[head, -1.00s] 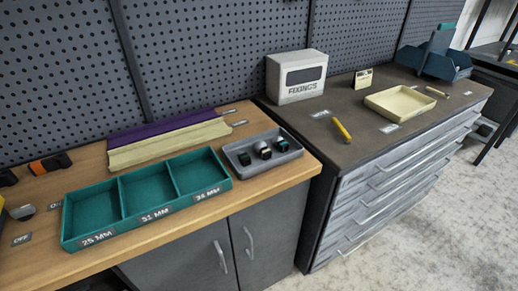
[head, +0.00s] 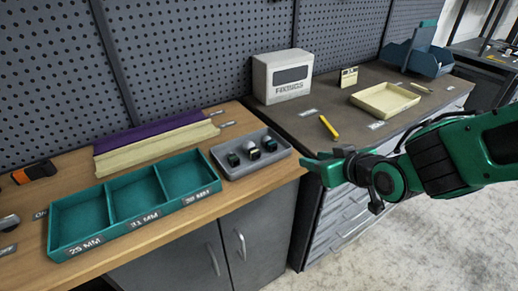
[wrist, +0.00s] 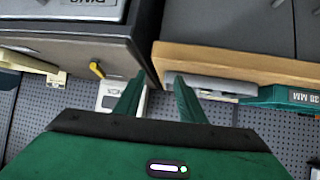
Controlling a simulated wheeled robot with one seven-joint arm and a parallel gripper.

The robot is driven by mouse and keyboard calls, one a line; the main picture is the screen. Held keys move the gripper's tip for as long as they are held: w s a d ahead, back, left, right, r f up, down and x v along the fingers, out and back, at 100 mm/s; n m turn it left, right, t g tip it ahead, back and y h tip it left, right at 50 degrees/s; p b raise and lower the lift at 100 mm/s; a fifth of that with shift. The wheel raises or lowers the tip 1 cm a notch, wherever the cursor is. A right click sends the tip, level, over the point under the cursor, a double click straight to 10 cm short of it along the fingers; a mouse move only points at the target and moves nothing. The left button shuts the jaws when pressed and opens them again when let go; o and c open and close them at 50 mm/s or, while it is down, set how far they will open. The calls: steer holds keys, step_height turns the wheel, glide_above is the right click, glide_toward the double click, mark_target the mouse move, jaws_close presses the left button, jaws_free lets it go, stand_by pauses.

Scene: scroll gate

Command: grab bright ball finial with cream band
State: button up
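A grey tray (head: 226,174) on the wooden bench holds three small finials. The middle finial (head: 254,153) looks bright and silvery on top; its band is too small to make out. Dark finials stand on either side, one at the left (head: 233,159) and one at the right (head: 269,144). My green gripper (head: 322,165) is right of the tray, above the bench's right end and the dark cabinet edge. In the wrist view my gripper (wrist: 157,92) has its two fingers apart with nothing between them. The grey tray (wrist: 210,82) shows there edge-on, its contents hidden.
A teal three-part box (head: 130,222) sits left of the tray. Purple and cream strips (head: 155,150) lie behind it. The dark cabinet top holds a FIXINGS box (head: 283,77), a yellow pencil (head: 328,127) and a cream tray (head: 386,98). Pegboard closes off the back.

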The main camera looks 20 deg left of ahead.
mark_target(255, 150)
steer(key=s+a+y, duration=0.1)
steer(key=a, duration=0.2)
steer(key=s+a+n+y, duration=0.1)
steer(key=s+a, duration=0.1)
steer(key=a, duration=0.1)
steer(key=s+a+r+y, duration=0.1)
steer(key=a, duration=0.3)
steer(key=shift+s+n, duration=0.2)
steer(key=shift+n, duration=0.2)
steer(key=x, duration=0.4)
steer(key=shift+r+x, duration=0.15)
steer(key=shift+x, duration=1.45)
steer(key=shift+r+x, duration=0.15)
steer(key=shift+x, duration=1.5)
steer(key=shift+w, duration=0.1)
jaws_close()
